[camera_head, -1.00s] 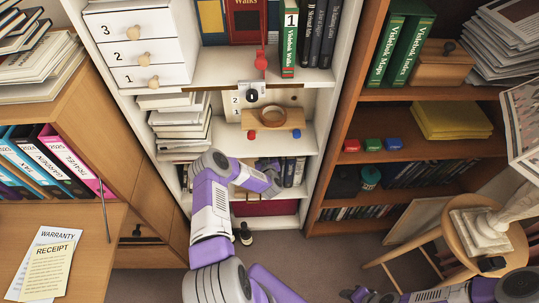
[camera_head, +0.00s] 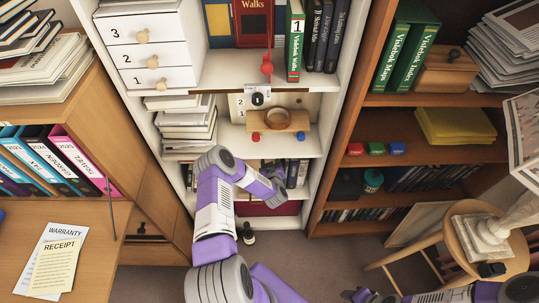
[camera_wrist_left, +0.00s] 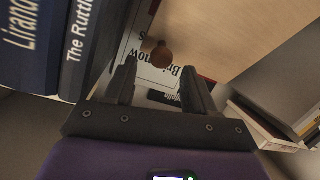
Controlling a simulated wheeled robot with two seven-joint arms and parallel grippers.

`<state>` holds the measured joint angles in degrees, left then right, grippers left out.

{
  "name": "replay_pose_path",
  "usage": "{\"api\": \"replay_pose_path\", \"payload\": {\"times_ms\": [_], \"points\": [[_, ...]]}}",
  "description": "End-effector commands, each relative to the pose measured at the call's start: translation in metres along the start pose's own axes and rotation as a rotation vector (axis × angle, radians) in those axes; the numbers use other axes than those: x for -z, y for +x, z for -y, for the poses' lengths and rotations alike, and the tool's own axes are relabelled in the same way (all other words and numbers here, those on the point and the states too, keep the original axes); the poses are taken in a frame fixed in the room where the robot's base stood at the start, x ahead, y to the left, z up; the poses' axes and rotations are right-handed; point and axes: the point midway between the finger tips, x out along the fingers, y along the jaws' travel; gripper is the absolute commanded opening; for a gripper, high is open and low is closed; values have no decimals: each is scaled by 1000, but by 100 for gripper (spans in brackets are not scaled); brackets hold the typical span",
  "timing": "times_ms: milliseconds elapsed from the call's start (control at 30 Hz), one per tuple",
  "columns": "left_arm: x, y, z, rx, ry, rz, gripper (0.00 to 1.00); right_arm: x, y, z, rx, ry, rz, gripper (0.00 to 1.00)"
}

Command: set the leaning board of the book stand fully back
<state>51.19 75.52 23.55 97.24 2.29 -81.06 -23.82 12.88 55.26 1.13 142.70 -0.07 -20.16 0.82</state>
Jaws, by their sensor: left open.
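My left arm reaches into a lower shelf of the white bookcase (camera_head: 331,110); its gripper is largely hidden by my wrist in the head view. In the left wrist view my left gripper (camera_wrist_left: 158,70) is open and empty. A round brown wooden knob (camera_wrist_left: 161,56) shows just beyond and between its fingertips, near a white printed surface (camera_wrist_left: 140,42). A pale wooden panel (camera_wrist_left: 225,35) fills the upper right; I cannot tell whether it is the stand's leaning board. The book stand is not clearly made out. My right gripper (camera_head: 362,295) is at the bottom edge, partly cut off.
Dark blue books (camera_wrist_left: 75,45) stand close left of the left fingers. Pale stacked books (camera_wrist_left: 265,125) lie to the right. Above my arm, a wooden piece with a ring (camera_head: 277,119) sits on a shelf. A stool (camera_head: 460,235) stands at right.

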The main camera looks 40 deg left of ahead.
Motion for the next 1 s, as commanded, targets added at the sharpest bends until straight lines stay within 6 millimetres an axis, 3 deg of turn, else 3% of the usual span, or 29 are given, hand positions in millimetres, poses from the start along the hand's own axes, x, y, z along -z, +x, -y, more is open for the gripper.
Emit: {"api": "replay_pose_path", "payload": {"times_ms": [100,267,1000], "points": [[2,-19,-1,-1,0,2,55,0,-8,3,0,0,0,43],[2,-32,-1,0,0,-1,55,0,-11,4,0,0,0,43],[0,-34,0,1,0,-1,55,0,-10,4,0,0,-1,43]]}}
